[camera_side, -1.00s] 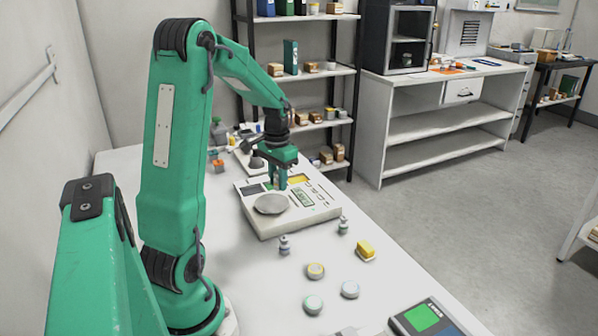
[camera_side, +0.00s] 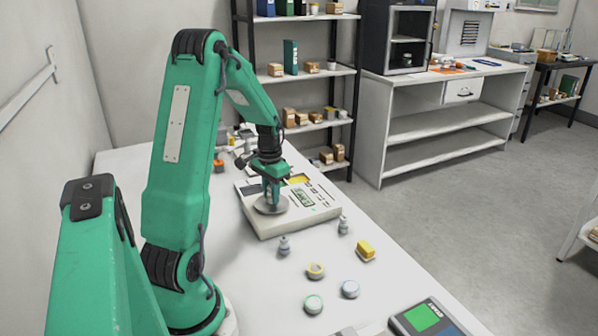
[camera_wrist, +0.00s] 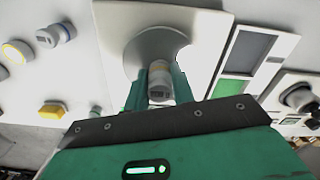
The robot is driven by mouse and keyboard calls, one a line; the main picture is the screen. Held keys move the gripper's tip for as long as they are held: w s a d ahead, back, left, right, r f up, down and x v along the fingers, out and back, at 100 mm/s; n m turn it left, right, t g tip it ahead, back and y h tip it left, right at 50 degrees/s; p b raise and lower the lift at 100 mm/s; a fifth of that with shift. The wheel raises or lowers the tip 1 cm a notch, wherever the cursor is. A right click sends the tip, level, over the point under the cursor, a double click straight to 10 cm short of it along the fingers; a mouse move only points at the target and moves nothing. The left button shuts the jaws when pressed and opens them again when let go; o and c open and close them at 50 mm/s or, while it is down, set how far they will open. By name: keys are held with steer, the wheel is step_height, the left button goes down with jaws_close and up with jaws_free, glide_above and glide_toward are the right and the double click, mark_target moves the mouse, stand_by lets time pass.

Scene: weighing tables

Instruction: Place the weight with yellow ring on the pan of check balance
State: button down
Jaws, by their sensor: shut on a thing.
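My gripper (camera_side: 268,200) is shut on a small pale cylindrical weight (camera_wrist: 159,82), which shows between the fingers in the wrist view. The fingers are low over the round grey pan (camera_side: 283,209) of a white balance (camera_side: 320,212); I cannot tell whether the weight touches the pan. The pan also shows beyond the fingers in the wrist view (camera_wrist: 135,52). A weight with a yellow ring (camera_side: 316,271) stands on the white table, apart from my gripper; a yellow-ringed one also shows in the wrist view (camera_wrist: 17,52).
A green-ringed weight (camera_side: 313,304) and a bluish-ringed weight (camera_side: 350,289) stand near the yellow-ringed one. A device with a green screen (camera_side: 423,318) is at the front right.

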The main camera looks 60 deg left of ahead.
steer(key=shift+f, duration=0.15)
steer(key=c, duration=1.2)
jaws_free()
step_height(320, 180, up, 12)
steer(key=shift+r, duration=0.15)
